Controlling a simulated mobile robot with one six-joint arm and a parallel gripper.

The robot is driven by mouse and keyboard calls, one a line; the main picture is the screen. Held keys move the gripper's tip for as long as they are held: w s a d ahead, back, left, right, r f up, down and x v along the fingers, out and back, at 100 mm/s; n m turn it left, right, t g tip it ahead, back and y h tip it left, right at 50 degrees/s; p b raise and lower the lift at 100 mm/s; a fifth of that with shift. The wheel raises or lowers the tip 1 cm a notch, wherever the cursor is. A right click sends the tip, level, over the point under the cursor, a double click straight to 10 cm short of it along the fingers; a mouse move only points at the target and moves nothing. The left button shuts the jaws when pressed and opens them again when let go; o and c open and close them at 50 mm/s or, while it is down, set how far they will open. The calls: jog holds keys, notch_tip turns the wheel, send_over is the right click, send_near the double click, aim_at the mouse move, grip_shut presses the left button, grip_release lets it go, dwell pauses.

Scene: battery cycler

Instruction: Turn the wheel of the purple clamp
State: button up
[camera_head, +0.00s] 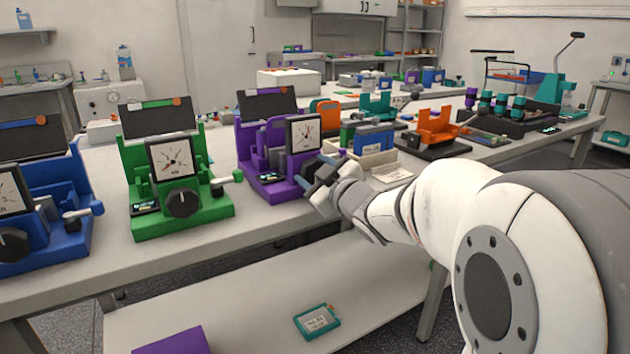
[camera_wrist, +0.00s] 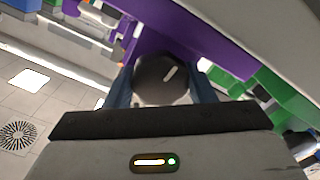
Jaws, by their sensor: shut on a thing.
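The purple clamp (camera_head: 248,140) stands on the bench in the head view, between the green clamp and the orange one.
A green clamp (camera_head: 180,215) and a blue clamp (camera_head: 65,245) stand to the left. A lower shelf (camera_head: 260,300) holds a teal pack (camera_head: 317,321) and a purple box.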

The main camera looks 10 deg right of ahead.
jog(key=shift+n, duration=0.4)
jog(key=o, duration=1)
jog(key=shift+c, duration=0.2)
